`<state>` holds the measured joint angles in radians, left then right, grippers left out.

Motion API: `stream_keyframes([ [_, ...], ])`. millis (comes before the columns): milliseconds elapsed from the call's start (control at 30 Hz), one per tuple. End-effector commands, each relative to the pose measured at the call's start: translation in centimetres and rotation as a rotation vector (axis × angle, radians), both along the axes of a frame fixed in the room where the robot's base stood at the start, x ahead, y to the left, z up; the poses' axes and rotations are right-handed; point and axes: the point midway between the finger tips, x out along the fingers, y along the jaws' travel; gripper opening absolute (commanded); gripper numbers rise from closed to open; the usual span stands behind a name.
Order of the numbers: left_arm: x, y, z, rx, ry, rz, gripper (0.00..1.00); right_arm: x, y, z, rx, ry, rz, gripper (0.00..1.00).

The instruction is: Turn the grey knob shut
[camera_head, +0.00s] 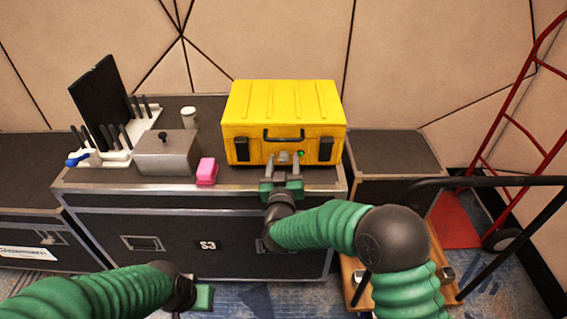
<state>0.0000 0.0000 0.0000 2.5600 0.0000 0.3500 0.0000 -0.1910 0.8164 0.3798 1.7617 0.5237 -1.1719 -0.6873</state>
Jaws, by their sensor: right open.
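The grey knob (284,157) is on the front face of the yellow case (284,104), low and right of the middle, with a small green light beside it. The case stands on a dark flight case. My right gripper (284,167) is in front of the case, with its two fingers open, one on each side of the knob. I cannot tell whether the fingers touch it. My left gripper (202,297) is low in the picture, in front of the flight case and away from the knob; its fingers are not clear.
The dark flight case (150,218) also carries a grey metal box (166,153), a pink block (207,172), a white cup (189,117) and a white rack (143,127) with a black panel. A red hand truck (508,135) stands at the right.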

Motion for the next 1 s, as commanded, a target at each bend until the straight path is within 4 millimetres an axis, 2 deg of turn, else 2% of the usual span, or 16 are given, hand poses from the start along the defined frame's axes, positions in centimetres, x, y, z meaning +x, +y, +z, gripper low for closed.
stream_keyframes([
  [67,0.01,0.0,0.01,0.0,0.0,0.0,0.0,-0.02,0.01,0.01,0.0,0.0,0.0,0.51],
  [400,0.01,0.0,0.01,0.0,0.0,0.0,0.0,-0.06,0.04,0.0,0.0,0.0,0.001,0.06],
  [467,0.01,0.0,0.01,0.0,0.0,0.0,0.0,-0.06,0.05,0.0,0.0,0.0,0.001,0.0],
  [767,0.0,0.0,-0.01,0.0,0.0,0.0,0.0,-0.09,0.09,-0.01,0.016,0.001,0.002,0.0],
  [1000,0.0,0.0,-0.06,0.0,0.0,0.0,0.0,-0.09,0.14,0.0,0.114,0.0,0.002,0.0],
])
